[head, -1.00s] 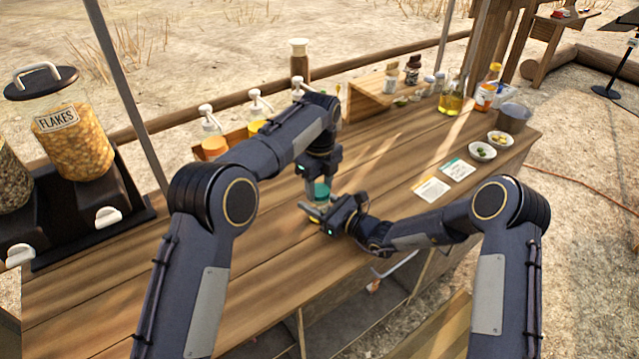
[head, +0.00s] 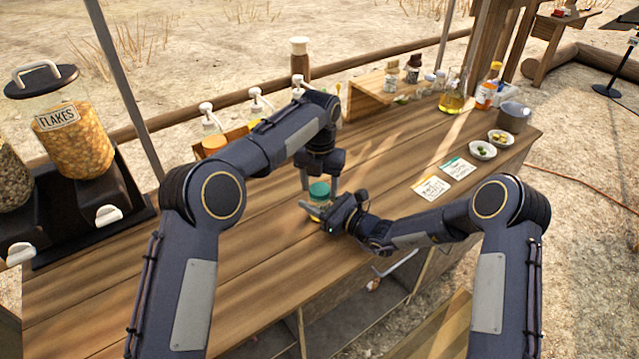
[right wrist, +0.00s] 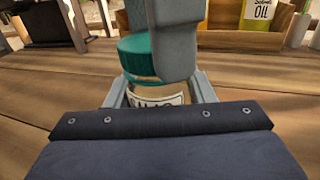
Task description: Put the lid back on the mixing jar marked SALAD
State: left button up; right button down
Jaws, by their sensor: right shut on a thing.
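The jar stands on the wooden counter (head: 250,262) with a teal lid (head: 319,190) on its top. In the right wrist view the lid (right wrist: 138,55) sits over the jar's neck and looks slightly tilted; I cannot tell whether it is fully seated. The jar (right wrist: 148,92) has a pale label whose lettering is partly hidden. My right gripper (head: 322,211) is shut on the jar's body, low down. My left gripper (head: 319,182) points down from above with its fingers spread on either side of the lid, apparently clear of it. One left finger partly hides the lid in the wrist view.
Pump bottles (head: 212,130) stand along the counter's back edge. A wooden shelf (head: 368,88) with small jars and an oil bottle (head: 452,98) are at the back right. Two cards (head: 431,187) and small bowls (head: 482,150) lie right. A flakes dispenser (head: 75,140) stands left.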

pick_arm(q)
jog(key=shift+o, duration=0.9)
jog(key=shift+r, duration=2.25)
jog(key=shift+c, duration=0.5)
